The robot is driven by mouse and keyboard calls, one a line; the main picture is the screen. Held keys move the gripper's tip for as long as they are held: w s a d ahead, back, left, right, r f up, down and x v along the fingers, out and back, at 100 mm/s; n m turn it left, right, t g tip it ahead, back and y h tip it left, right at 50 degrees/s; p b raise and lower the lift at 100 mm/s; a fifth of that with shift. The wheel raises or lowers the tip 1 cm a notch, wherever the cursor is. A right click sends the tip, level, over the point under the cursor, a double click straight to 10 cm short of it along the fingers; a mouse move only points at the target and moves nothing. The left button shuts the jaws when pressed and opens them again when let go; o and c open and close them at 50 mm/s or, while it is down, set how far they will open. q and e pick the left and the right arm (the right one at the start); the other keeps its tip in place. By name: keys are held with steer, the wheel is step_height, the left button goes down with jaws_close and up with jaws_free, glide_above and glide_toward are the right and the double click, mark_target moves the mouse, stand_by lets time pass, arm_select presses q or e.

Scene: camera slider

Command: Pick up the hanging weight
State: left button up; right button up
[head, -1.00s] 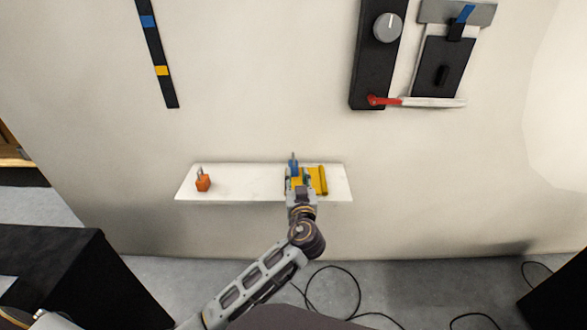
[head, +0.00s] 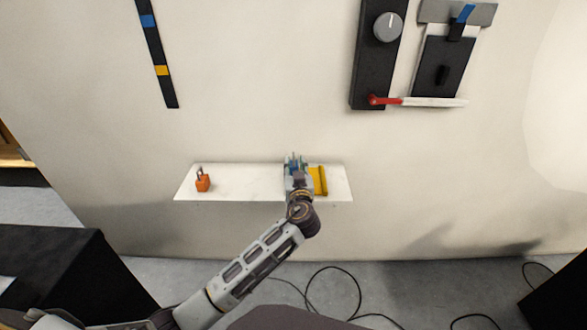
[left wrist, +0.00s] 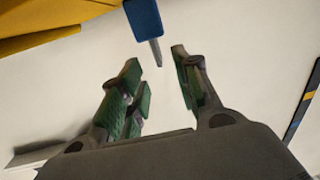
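My left gripper (head: 295,163) is over the right part of the white shelf (head: 235,182). In the left wrist view its green-padded fingers (left wrist: 155,62) are apart, with nothing between the pads. A blue block with a thin grey metal stem (left wrist: 144,20) is just beyond the fingertips, its stem pointing toward the gap. In the head view the gripper mostly hides this block. An orange block with a grey loop on top (head: 203,182) stands on the shelf's left part, away from the gripper. I cannot tell for sure which block is the hanging weight. My right gripper is out of view.
A yellow piece (head: 319,181) lies on the shelf close right of my gripper; it also shows in the left wrist view (left wrist: 45,20). A black strip (head: 156,50) and a dial panel (head: 376,60) are on the wall above. The shelf's middle is clear.

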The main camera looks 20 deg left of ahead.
mark_target(294, 158)
arm_select(q)
steer(key=shift+w, duration=0.15)
steer(key=shift+b+x, duration=0.35)
steer(key=shift+x, duration=2.1)
steer(key=shift+c, duration=0.5)
jaws_close()
steer(key=shift+r, duration=0.1)
